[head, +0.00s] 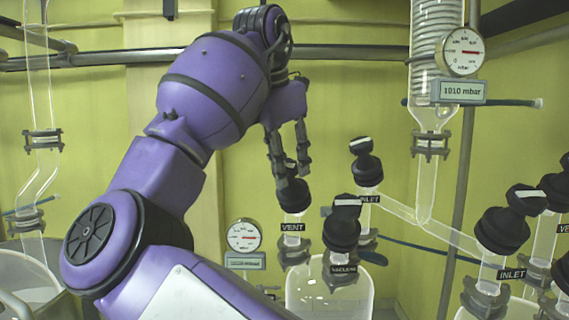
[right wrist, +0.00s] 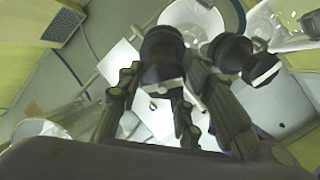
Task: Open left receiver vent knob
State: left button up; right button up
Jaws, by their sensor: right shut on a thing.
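The left receiver vent knob (head: 293,196) is black and sits on a glass neck above a VENT label (head: 292,227), in the middle of the head view. My right gripper (head: 291,170) comes down on it from above, shut on the knob's upper grip, which the fingers partly hide. In the right wrist view, the fingers of my right gripper (right wrist: 162,80) reach toward a black round knob (right wrist: 162,45) between their tips. My left gripper is not in view.
A black vacuum knob (head: 342,230) and an inlet knob (head: 367,170) stand close on the right. A gauge (head: 243,236) is at lower left of the vent. Another gauge (head: 462,52) with a 1010 mbar display hangs beside the glass coil. More black knobs (head: 502,230) are at far right.

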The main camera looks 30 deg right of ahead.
jog(key=shift+r, duration=0.35)
jog(key=o, duration=0.9)
jog(key=shift+w, duration=0.1)
jog(key=shift+o, duration=0.9)
jog(key=shift+w+a+f, duration=0.1)
jog(key=shift+f, duration=0.1)
jog(key=v, duration=0.7)
jog(key=shift+r, duration=0.2)
